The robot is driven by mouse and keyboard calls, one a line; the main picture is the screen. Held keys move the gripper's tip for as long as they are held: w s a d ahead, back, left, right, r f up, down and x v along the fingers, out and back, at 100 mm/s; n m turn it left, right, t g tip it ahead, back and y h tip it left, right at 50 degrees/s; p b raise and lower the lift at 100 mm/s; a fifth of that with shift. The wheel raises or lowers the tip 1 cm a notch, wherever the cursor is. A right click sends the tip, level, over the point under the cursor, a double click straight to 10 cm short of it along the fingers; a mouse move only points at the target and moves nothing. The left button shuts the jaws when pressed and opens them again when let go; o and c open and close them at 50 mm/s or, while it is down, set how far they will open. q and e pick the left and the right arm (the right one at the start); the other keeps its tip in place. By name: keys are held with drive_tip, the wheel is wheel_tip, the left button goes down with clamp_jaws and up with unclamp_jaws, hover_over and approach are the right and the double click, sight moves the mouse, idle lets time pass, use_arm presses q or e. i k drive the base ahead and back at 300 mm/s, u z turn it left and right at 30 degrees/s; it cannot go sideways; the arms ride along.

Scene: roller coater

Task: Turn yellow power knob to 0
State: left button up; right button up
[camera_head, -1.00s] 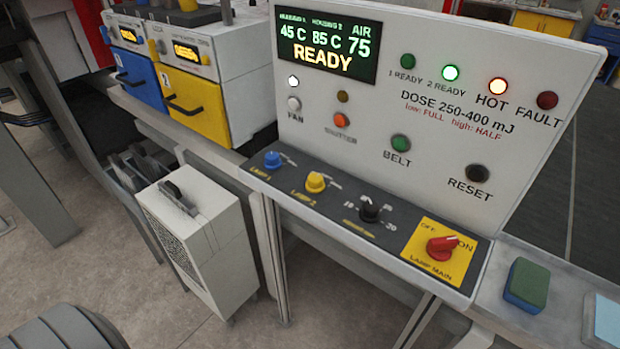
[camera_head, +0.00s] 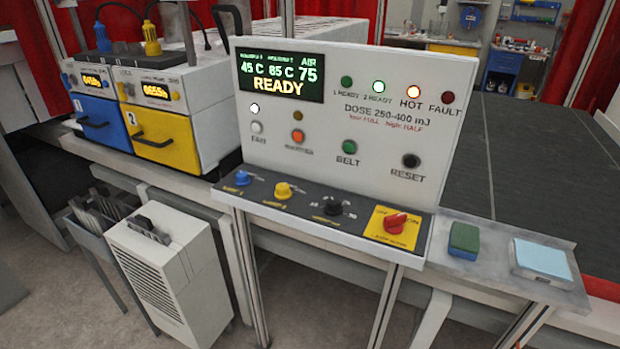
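The yellow knob (camera_head: 283,190), labelled as lamp 2, sits on the dark sloping lower strip of the white control panel (camera_head: 330,150). A blue knob (camera_head: 242,178) is to its left and a black knob (camera_head: 333,206) to its right. A red switch (camera_head: 396,222) sits on a yellow plate marked lamp main. The yellow knob's pointer setting is too small to read. The display (camera_head: 280,76) reads 45 C, 85 C, 75 and READY. Neither of my grippers is in view.
Blue (camera_head: 103,124) and yellow (camera_head: 162,134) drawer units stand left of the panel. A green and blue sponge (camera_head: 464,240) and a light blue pad (camera_head: 541,260) lie on the right ledge. A white vented box (camera_head: 172,282) stands on the floor in front.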

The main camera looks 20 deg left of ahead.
sight(283, 192)
drive_tip(key=z, duration=0.2)
drive_tip(key=i, duration=1.25)
drive_tip(key=u, duration=0.7)
